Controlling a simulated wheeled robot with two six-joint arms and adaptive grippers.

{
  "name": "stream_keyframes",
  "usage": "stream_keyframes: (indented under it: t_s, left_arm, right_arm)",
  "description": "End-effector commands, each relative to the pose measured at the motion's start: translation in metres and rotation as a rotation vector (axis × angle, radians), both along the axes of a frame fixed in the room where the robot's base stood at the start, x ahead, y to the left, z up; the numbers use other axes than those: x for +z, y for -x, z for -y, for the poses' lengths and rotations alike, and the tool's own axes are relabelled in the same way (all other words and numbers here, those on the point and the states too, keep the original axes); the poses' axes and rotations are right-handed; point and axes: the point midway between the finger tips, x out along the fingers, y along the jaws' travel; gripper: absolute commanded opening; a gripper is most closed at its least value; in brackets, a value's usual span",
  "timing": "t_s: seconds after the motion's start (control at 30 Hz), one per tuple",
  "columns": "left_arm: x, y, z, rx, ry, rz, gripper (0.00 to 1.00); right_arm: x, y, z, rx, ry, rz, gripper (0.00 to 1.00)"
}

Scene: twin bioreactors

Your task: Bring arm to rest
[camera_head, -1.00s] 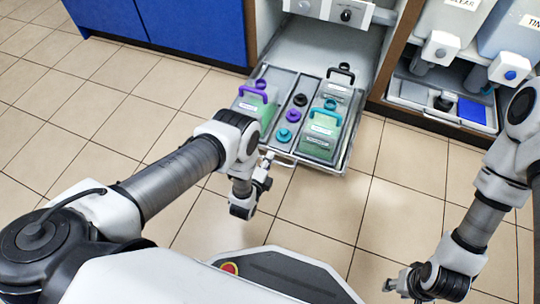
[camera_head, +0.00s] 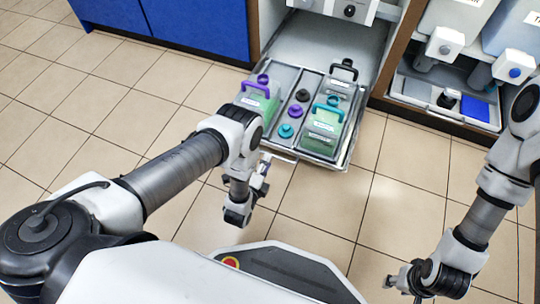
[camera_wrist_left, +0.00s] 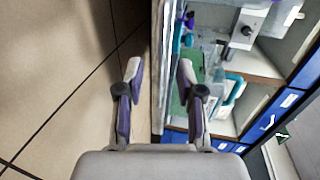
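My left arm reaches in from the left in the head view, and its left gripper (camera_head: 264,174) hangs over the floor just in front of the pulled-out tray. My right arm is at the right of the head view, bent down. Its right gripper (camera_head: 398,281) is low over the floor near my base, small and seen from above, so its opening cannot be told.
The pulled-out tray (camera_head: 350,150) holds a purple-handled bottle (camera_head: 262,98), a teal-handled bottle (camera_head: 323,128), a black-handled bottle (camera_head: 341,88) and several caps. Blue cabinets (camera_head: 205,30) stand at the back left. A shelf with large containers (camera_head: 455,22) is at the back right. Tiled floor (camera_head: 390,205) is open between my arms.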

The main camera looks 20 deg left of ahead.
Motion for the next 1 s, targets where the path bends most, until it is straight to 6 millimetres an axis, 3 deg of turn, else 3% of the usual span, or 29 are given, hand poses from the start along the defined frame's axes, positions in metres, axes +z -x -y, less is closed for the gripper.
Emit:
stream_keyframes:
  t_s: [0.1, 0.2, 0.73, 0.87, 1.0]
  left_arm:
    - [0.004, 0.021, -0.001, 0.0, 0.0, -0.003, 0.37]
    - [0.006, 0.029, -0.001, 0.0, 0.0, -0.001, 0.37]
    - [0.007, 0.029, -0.001, 0.0, 0.0, 0.002, 0.37]
    - [0.025, 0.011, -0.002, 0.002, -0.001, 0.038, 0.37]
    - [0.074, -0.032, -0.016, 0.021, -0.011, 0.116, 0.37]
  right_arm:
    - [0.0, 0.0, 0.0, 0.0, 0.0, 0.0, 0.4]
    - [0.0, 0.0, 0.0, 0.0, 0.0, 0.0, 0.4]
    - [0.0, 0.0, 0.0, 0.0, 0.0, 0.0, 0.4]
    - [0.002, 0.0, 0.0, 0.0, 0.0, 0.0, 0.4]
    - [0.007, 0.0, 0.0, 0.0, 0.0, 0.0, 0.4]
